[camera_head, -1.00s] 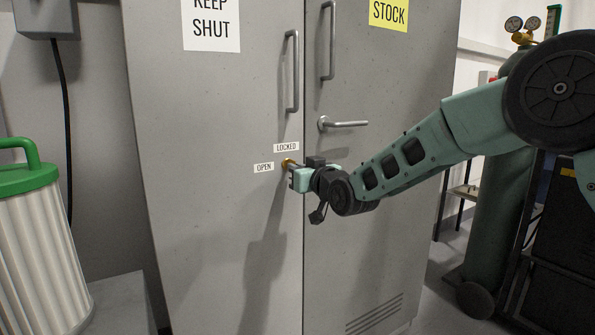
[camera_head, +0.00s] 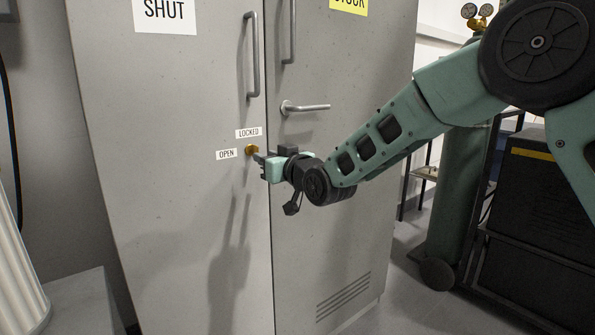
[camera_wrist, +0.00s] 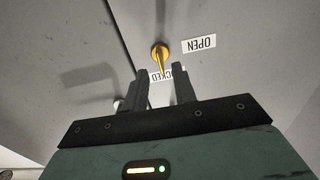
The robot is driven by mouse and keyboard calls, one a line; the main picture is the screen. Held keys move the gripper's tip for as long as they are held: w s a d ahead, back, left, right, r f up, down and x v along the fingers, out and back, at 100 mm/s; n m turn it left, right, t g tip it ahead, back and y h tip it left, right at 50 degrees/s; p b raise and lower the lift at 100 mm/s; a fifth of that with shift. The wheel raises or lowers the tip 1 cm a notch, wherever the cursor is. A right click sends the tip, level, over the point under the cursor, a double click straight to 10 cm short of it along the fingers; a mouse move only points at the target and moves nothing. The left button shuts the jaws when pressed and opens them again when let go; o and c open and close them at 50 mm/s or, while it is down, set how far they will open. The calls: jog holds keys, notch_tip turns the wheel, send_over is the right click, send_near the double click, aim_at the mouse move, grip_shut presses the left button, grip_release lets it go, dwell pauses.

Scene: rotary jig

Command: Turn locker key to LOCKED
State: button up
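The brass locker key and lock (camera_head: 252,150) sit on the left door of the grey locker, near the door seam. A LOCKED label (camera_head: 249,132) is just above the lock, and an OPEN label (camera_head: 227,154) is to its left. My gripper (camera_head: 262,160) is just right of and slightly below the lock. In the wrist view the brass key (camera_wrist: 160,52) lies beyond my open fingertips (camera_wrist: 164,74), its thin part in line with the gap. The fingers partly hide the LOCKED label (camera_wrist: 163,75); I see no grip on the key.
Two vertical handles (camera_head: 251,55) and a lever handle (camera_head: 305,107) stick out from the doors above my gripper. A ribbed bin (camera_head: 15,270) stands at the left. A green gas cylinder (camera_head: 457,200) and a dark cabinet (camera_head: 535,215) stand at the right.

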jog(key=v, duration=1.3)
jog(key=shift+s+d, duration=0.3)
jog(key=s+f+g+h, duration=0.4)
jog(key=s+f+g, duration=0.3)
jog(key=s+f, duration=0.45)
jog(key=s+d+f+g+h, duration=0.1)
jog(key=s+d+g+h, duration=0.15)
jog(key=s, duration=0.55)
jog(key=s+d+f+n+g+h, duration=0.1)
jog(key=s+d+g, duration=0.2)
jog(key=s, duration=0.4)
jog(key=s+d+f+g+h, duration=0.2)
jog(key=s+d, duration=0.1)
jog(key=s, duration=0.5)
notch_tip(320, 180, up, 18)
jog(key=p, duration=1.7)
jog(key=shift+s+d+f+g, duration=0.1)
jog(key=shift+s+g, duration=0.05)
jog(key=shift+g, duration=0.1)
